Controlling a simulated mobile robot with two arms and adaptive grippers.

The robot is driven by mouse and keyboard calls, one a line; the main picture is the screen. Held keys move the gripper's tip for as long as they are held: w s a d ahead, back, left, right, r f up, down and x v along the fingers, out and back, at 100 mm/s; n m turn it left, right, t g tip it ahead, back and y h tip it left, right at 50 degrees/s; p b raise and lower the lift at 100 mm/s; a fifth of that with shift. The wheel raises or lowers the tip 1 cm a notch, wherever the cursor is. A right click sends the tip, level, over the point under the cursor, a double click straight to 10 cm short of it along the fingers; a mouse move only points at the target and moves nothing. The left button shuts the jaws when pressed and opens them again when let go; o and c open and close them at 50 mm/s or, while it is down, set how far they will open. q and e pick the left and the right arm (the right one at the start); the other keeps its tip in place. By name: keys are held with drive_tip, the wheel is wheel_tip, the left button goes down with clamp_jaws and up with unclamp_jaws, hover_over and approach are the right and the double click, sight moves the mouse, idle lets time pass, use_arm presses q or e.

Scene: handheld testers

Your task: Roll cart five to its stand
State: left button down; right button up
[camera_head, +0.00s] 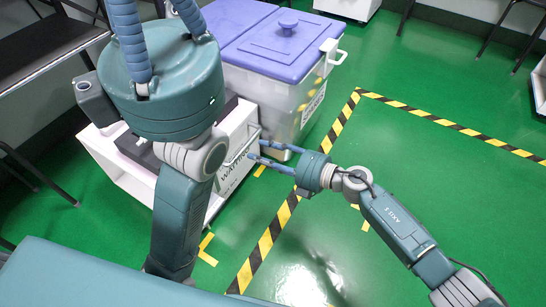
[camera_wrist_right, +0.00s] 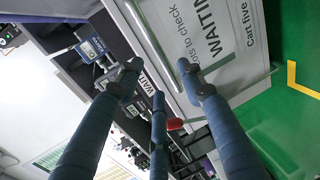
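Cart five (camera_head: 228,172) is a low white cart with a dark open top, left of centre in the head view. Its end panel (camera_wrist_right: 245,45) reads "WAITING" and "Cart five" in the right wrist view. A pale bar handle (camera_wrist_right: 152,42) runs along that end. My right gripper (camera_head: 256,151) is at the handle, its fingers spread on either side; I cannot tell whether they touch it. My left gripper's palm and arm cover part of the cart; its blue fingers (camera_head: 155,12) point up out of the picture, tips hidden. Yellow corner marks (camera_head: 207,250) lie on the floor beside the cart.
A white bin with a blue lid (camera_head: 245,50) stands just behind the cart. A dark table (camera_head: 45,50) is at the left. Devices including a blue tester (camera_wrist_right: 90,48) lie in the cart.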

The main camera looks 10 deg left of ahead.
drive_tip(key=v, duration=0.3)
drive_tip(key=shift+s+d+r, duration=0.1)
drive_tip(key=shift+s+d, duration=0.05)
drive_tip(key=shift+d, duration=0.1)
